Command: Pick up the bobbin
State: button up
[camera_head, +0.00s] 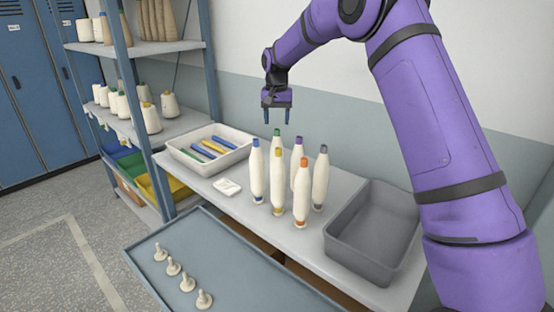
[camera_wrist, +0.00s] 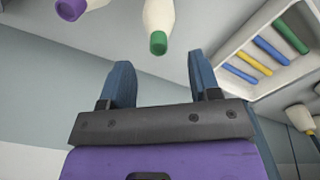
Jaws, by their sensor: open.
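Several upright cream bobbins stand in a group on the grey bench, with coloured tips: a blue-tipped one (camera_head: 257,172), a green-tipped one (camera_head: 276,150), a purple-tipped one (camera_head: 296,164), a yellow-tipped one (camera_head: 278,187), an orange-tipped one (camera_head: 301,195) and a grey-tipped one (camera_head: 320,180). My gripper (camera_head: 277,117) is open and empty, above and behind the group, near the green-tipped bobbin. In the wrist view, the green-tipped bobbin (camera_wrist: 158,25) lies beyond and between my fingertips (camera_wrist: 162,75), apart from them. The purple-tipped bobbin (camera_wrist: 78,8) shows at the top left. Which bobbin is meant cannot be told.
A white tray (camera_head: 176,158) with several coloured tubes stands left of the bobbins, with a small white pad (camera_head: 227,187) beside it. An empty grey bin (camera_head: 340,244) stands right. A blue-grey pegged tray (camera_head: 222,262) is in front. Shelves with cones (camera_head: 170,106) stand left.

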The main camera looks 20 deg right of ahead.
aim_at(277, 129)
notch_tip(277, 129, down, 5)
jog(key=shift+s+r, duration=0.1)
jog(key=shift+s, duration=0.05)
grip_shut()
